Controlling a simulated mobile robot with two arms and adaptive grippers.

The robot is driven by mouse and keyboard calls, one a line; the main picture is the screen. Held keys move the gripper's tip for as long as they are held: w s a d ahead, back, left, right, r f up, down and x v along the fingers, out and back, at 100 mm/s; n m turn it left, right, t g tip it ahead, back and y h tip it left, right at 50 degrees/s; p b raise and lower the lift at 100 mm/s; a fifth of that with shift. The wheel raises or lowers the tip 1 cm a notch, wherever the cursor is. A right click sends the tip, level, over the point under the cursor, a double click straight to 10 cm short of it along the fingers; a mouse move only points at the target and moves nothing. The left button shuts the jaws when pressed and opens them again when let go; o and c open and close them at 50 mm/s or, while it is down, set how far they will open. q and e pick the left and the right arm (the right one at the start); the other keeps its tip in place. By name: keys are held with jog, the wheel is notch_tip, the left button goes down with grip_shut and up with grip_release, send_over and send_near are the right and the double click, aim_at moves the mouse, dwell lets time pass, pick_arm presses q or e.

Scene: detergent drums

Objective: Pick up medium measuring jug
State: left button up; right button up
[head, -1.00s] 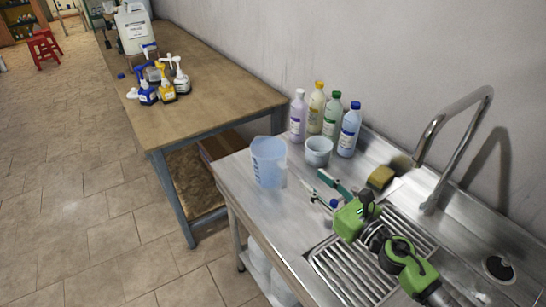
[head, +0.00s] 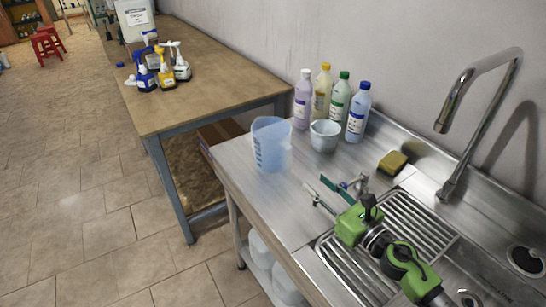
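A tall translucent blue measuring jug (head: 271,145) with scale marks stands upright on the left end of the steel sink counter (head: 237,163). A smaller pale measuring jug (head: 324,136) stands to its right, near the bottles. I cannot tell by size alone which one is the medium jug. My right gripper (head: 318,184) is above the counter, in front of both jugs in the picture. Its two fingers are apart with nothing between them. It touches neither jug. My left gripper is not in view.
Several detergent bottles (head: 340,105) stand behind the jugs by the wall. A sponge (head: 393,162), a tall tap (head: 478,120) and a ribbed drainer (head: 410,235) lie to the right. A wooden table (head: 200,95) with pump bottles (head: 165,70) stands left.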

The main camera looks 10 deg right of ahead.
aim_at(289, 160)
jog(key=p+x, duration=0.2)
jog(key=x, duration=0.6)
jog(key=shift+w+a, duration=0.15)
jog(key=shift+w, duration=0.2)
jog(key=p+x, duration=0.1)
jog(key=x, duration=0.3)
jog(key=shift+w+a+r, duration=0.1)
jog(key=shift+a, duration=0.1)
jog(key=shift+w+a, duration=0.1)
jog(key=shift+w, duration=0.2)
grip_shut()
